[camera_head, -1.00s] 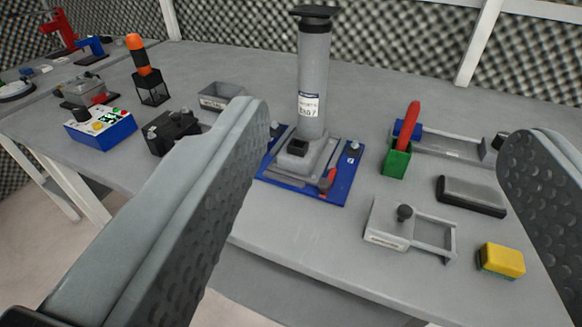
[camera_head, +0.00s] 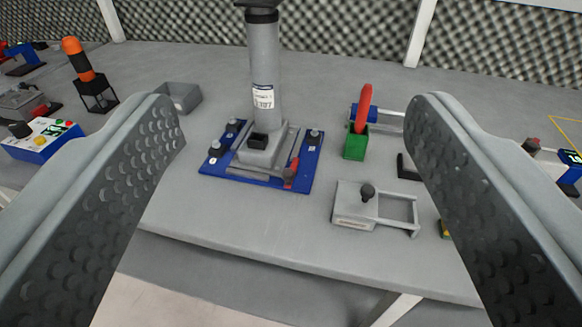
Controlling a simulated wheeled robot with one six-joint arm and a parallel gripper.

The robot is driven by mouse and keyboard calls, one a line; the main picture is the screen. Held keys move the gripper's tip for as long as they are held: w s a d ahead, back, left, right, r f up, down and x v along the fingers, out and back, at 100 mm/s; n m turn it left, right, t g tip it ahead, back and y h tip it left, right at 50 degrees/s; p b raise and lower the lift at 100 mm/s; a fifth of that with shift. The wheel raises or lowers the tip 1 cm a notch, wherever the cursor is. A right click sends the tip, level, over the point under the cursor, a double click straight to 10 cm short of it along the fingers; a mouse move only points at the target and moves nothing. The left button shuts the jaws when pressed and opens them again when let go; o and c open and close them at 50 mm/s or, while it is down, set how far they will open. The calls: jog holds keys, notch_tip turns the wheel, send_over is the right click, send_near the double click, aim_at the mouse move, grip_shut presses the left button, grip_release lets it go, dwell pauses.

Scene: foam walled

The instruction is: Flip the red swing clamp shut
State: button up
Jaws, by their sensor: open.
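A blue base plate (camera_head: 222,170) carries a tall grey cylinder (camera_head: 265,65) with a black cap on a grey block. A small red lever part (camera_head: 291,171) lies low at the plate's right front, beside the block. A larger red handle (camera_head: 363,106) stands upright, slightly tilted, on a green block (camera_head: 355,144) further right. Which of the two is the swing clamp I cannot tell for certain. My gripper (camera_head: 298,108) is open and empty. Its two fingers frame the plate from left and right, apart from it and nearer the camera.
A grey sliding fixture (camera_head: 352,203) with a black knob stands right of the plate. The table's front is bare. Foam walls stand behind.

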jog(key=shift+w+a, duration=0.1)
jog(key=shift+w, duration=0.1)
jog(key=c, duration=0.7)
jog(key=shift+w+a+f+n+g, duration=0.15)
jog(key=shift+w+f+n+g, duration=0.15)
jog(key=shift+w, duration=0.25)
jog(key=shift+w+a+f+n+g, duration=0.15)
jog(key=shift+w+n+g, duration=0.15)
jog(key=shift+w, duration=0.2)
jog(key=c, duration=0.7)
jog(key=w+a+f+n+g, duration=0.1)
jog(key=w+f+n+g, duration=0.1)
jog(key=w, duration=0.2)
jog(key=w+a+f+n+g, duration=0.2)
jog(key=w+n+g, duration=0.1)
jog(key=w+a+f+n+g, duration=0.1)
jog(key=w+f+n+g, duration=0.1)
jog(key=w+f+g, duration=0.1)
jog(key=shift+w+a+h, duration=0.25)
jog(key=shift+w+h, duration=0.15)
jog(key=shift+w, duration=0.45)
grip_shut()
jog(key=w+a+f+n+g+h, duration=0.6)
jog(key=w+a+n+g+h, duration=0.1)
jog(key=w+a+n+g, duration=0.1)
jog(key=shift+w+a+f+n+g, duration=0.35)
jog(key=shift+w+a, duration=0.2)
jog(key=shift+w, duration=0.8)
